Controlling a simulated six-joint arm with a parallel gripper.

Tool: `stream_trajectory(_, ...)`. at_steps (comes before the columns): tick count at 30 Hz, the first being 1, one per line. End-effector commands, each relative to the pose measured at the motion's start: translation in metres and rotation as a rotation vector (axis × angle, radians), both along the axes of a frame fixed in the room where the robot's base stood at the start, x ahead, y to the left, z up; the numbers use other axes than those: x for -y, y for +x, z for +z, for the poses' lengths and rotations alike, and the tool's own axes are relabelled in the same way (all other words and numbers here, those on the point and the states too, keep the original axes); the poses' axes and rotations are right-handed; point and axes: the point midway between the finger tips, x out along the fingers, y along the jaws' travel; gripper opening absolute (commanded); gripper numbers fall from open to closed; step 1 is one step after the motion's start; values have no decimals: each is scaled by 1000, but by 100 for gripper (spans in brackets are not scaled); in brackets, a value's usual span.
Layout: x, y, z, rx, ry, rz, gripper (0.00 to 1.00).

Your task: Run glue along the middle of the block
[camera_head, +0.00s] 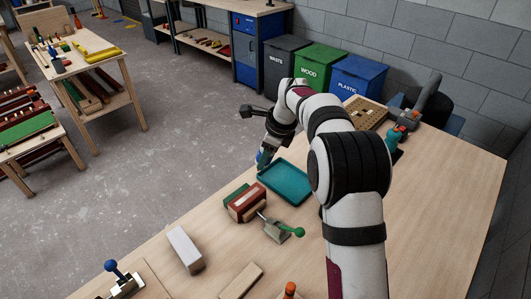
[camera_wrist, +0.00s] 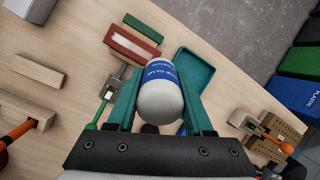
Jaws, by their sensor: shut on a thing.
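My gripper (camera_wrist: 160,72) is shut on a glue bottle (camera_wrist: 160,100), white with a blue label, held between its two teal fingers. In the head view my gripper (camera_head: 264,158) hangs above the table by the far left corner of the teal tray, with the bottle mostly hidden. A red-brown block (camera_wrist: 130,47) with a paler strip on its face stands in front of a green piece (camera_wrist: 143,28). It also shows in the head view (camera_head: 246,205), beside a toggle clamp with a green handle (camera_head: 297,232). The bottle is apart from the block. I cannot tell whether the strip is glue.
The teal tray (camera_head: 265,189) looks empty. A pale grey block (camera_head: 184,249), a wooden batten (camera_head: 240,281) and a blue-handled clamp (camera_head: 112,267) lie nearer the front. A perforated wooden board (camera_head: 366,113) and an orange-and-grey tool (camera_head: 402,134) are at the back right. The right tabletop is clear.

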Motion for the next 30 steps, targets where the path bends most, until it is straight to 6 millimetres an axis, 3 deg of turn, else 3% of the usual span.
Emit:
stream_trajectory(22,0,0,-70,-1,0,-1,0)
stream_trajectory(30,-18,-18,-71,-1,0,1,0)
